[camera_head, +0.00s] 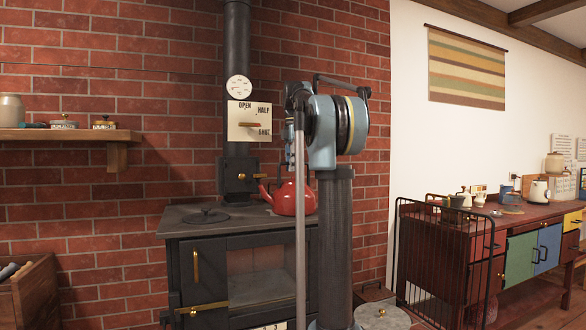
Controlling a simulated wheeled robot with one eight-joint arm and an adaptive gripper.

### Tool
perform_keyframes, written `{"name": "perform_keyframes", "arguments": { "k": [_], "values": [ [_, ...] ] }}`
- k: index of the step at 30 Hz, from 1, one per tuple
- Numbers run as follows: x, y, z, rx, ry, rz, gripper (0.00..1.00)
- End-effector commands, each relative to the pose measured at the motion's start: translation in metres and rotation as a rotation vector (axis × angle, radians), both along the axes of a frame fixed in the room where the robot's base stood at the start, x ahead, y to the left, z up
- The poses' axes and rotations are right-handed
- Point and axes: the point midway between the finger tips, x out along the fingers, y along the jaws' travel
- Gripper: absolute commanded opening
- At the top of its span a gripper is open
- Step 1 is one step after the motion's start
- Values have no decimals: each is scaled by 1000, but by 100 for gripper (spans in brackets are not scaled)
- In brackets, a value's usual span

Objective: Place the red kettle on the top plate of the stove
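The red kettle (284,199) is upright at the right end of the stove's dark top plate (240,219), with its spout toward the left. A thin grey link of my arm crosses in front of it and hides part of its body and handle. I cannot tell whether its base touches the plate. The stove (206,263) is black with brass handles and stands against the brick wall.
A round lid (206,216) sits on the left of the stove top. A black flue pipe (237,45) rises behind it. A wooden wall shelf (70,135) with jars is at left. A black wire rack (440,262) and a colourful cabinet (533,250) stand at right.

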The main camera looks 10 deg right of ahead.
Motion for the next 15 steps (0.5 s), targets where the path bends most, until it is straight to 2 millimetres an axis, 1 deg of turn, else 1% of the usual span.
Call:
{"name": "perform_keyframes", "arguments": {
  "k": [11, 15],
  "values": [
    [0, -1, 1, 0, 0, -2, 30],
    [0, -1, 11, 0, 0, -2, 30]
  ]
}}
